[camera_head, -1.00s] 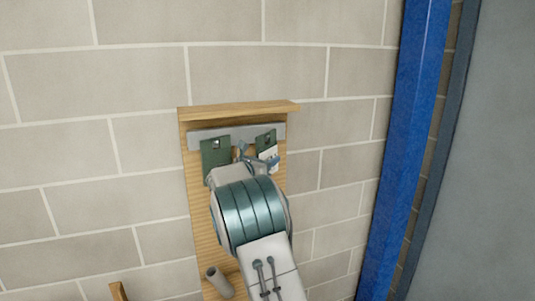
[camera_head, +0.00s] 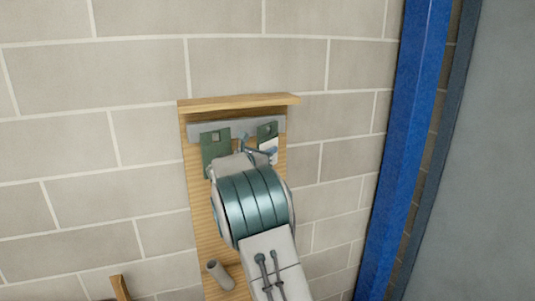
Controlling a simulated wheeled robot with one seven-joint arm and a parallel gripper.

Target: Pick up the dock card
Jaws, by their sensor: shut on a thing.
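Two dark green cards hang side by side from a grey metal strip (camera_head: 237,126) on a wooden wall board. The right card (camera_head: 264,130), which I take as the dock card, has a white and blue patch on its lower part. The left card (camera_head: 214,153) looks plain green, with a small pale square near its top. My gripper (camera_head: 259,150) reaches up from below, its fingers at the right card's left edge, and is shut on that card. My wrist hides the lower middle of the board, and the exact finger contact is small and partly hidden.
The wooden board (camera_head: 203,232) has a small ledge (camera_head: 238,102) jutting out just above the cards. A grey peg (camera_head: 219,274) sticks out low on the board. A blue post (camera_head: 408,140) stands to the right. The block wall (camera_head: 95,130) is otherwise bare.

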